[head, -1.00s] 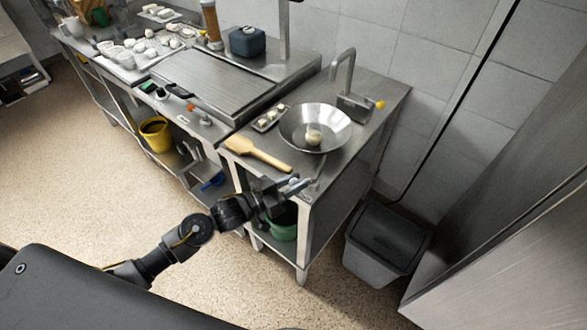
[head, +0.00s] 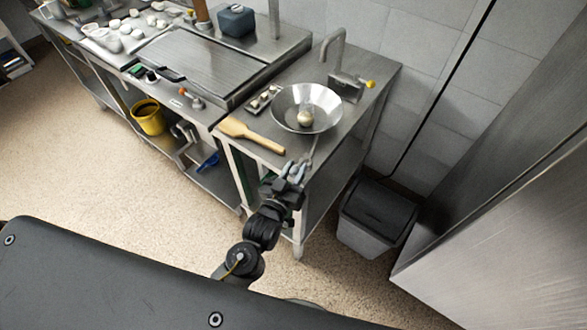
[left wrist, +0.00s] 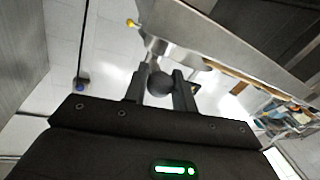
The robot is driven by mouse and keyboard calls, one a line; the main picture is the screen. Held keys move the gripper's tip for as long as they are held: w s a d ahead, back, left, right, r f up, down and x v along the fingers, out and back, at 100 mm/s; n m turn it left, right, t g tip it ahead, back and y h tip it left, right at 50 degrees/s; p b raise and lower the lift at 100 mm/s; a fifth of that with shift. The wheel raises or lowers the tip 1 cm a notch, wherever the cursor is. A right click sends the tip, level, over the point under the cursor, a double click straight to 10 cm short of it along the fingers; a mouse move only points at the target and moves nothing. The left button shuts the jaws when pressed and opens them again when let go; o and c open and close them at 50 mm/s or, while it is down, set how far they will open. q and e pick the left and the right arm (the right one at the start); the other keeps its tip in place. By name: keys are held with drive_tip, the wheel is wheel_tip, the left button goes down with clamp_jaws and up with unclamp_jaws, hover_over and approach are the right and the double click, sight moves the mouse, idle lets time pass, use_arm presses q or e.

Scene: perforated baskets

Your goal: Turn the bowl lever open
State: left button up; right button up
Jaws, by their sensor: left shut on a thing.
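The metal bowl (head: 284,97) is set in the steel counter, with a pale round thing inside it. Its thin lever (head: 315,148) comes out over the counter's front edge toward me. My left gripper (head: 295,170) is at the lever's near end, just off the counter's front corner. In the left wrist view the two fingers (left wrist: 160,88) are on either side of a dark round knob (left wrist: 160,84), shut on it. The knob hides part of the lever behind it. My right gripper is in neither view.
A wooden paddle (head: 250,135) and a small tray (head: 262,98) lie left of the bowl. A tap (head: 335,50) with a yellow knob stands behind it. A grey bin (head: 375,220) stands right of the counter. Open floor (head: 90,170) lies at the left.

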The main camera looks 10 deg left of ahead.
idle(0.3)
use_arm(q)
drive_tip(key=o, duration=0.9)
drive_tip(key=shift+d, duration=0.1)
drive_tip(key=shift+o, duration=0.2)
drive_tip(key=shift+s+f, duration=0.1)
drive_tip(key=shift+s, duration=0.2)
drive_tip(key=s+a+b, duration=0.1)
drive_tip(key=s+b, duration=0.1)
drive_tip(key=s, duration=0.8)
drive_tip(key=shift+a+b, duration=0.35)
drive_tip(key=shift+a, duration=0.05)
